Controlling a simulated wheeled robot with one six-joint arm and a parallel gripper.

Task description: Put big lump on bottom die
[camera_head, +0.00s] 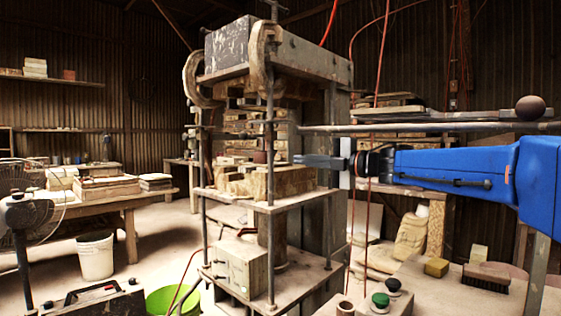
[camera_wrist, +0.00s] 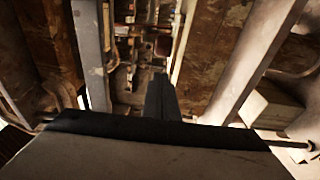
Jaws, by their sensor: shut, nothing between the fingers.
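The press bed (camera_head: 225,192) carries wooden blocks with a pale flat-topped die, which I take as the bottom die (camera_head: 262,182). A round dark brown clay lump (camera_head: 529,108) sits at the far right, at shelf height above my arm; I cannot tell whether it is the big lump. My gripper (camera_head: 300,160) reaches in from the right to the press, level with and just above the die blocks. Its fingers are together and empty, and they also show in the wrist view (camera_wrist: 161,90). A small dark reddish shape (camera_wrist: 163,46) lies beyond the fingertips, too unclear to name.
The press posts (camera_head: 270,130) and upper plate (camera_head: 310,60) frame the gap around my gripper. A table (camera_head: 100,195) stands left.

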